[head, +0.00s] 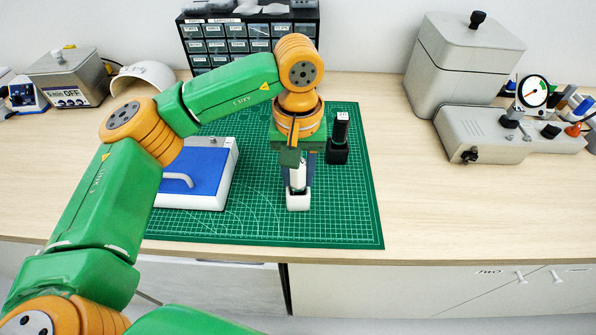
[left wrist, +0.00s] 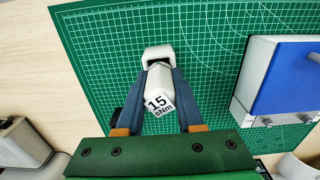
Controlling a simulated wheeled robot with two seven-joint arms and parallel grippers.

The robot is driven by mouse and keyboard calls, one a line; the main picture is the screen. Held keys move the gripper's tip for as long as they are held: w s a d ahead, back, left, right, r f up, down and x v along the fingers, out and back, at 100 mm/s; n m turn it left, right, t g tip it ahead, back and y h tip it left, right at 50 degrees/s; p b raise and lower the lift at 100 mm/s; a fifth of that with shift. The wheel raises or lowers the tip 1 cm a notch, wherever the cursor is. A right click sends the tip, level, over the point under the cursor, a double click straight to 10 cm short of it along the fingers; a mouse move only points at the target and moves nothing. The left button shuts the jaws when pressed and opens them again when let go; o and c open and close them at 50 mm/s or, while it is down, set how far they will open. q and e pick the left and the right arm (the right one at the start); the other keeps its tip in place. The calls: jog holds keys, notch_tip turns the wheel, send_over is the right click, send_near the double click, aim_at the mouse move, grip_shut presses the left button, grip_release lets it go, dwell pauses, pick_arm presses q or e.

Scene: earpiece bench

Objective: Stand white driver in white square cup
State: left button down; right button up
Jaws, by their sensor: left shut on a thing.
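The white driver (head: 298,177) is upright between the fingers of my left gripper (head: 299,183), which is shut on it. In the left wrist view the driver's cap (left wrist: 158,100) reads "15 cNm" and sits between the fingertips (left wrist: 158,90). The white square cup (head: 298,201) stands on the green mat straight below the driver. In the left wrist view the cup (left wrist: 157,52) shows just past the driver. The driver's lower end meets the cup's mouth in view; how deep it sits is hidden. My right gripper is not in view.
A black driver (head: 340,128) stands in a black square cup (head: 338,154) on the cutting mat (head: 345,215), right of my gripper. A blue-topped white box (head: 205,172) is on the left. The mat's front right is clear.

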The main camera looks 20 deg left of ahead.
pick_arm(q)
jog(key=shift+c, duration=2.3)
grip_release()
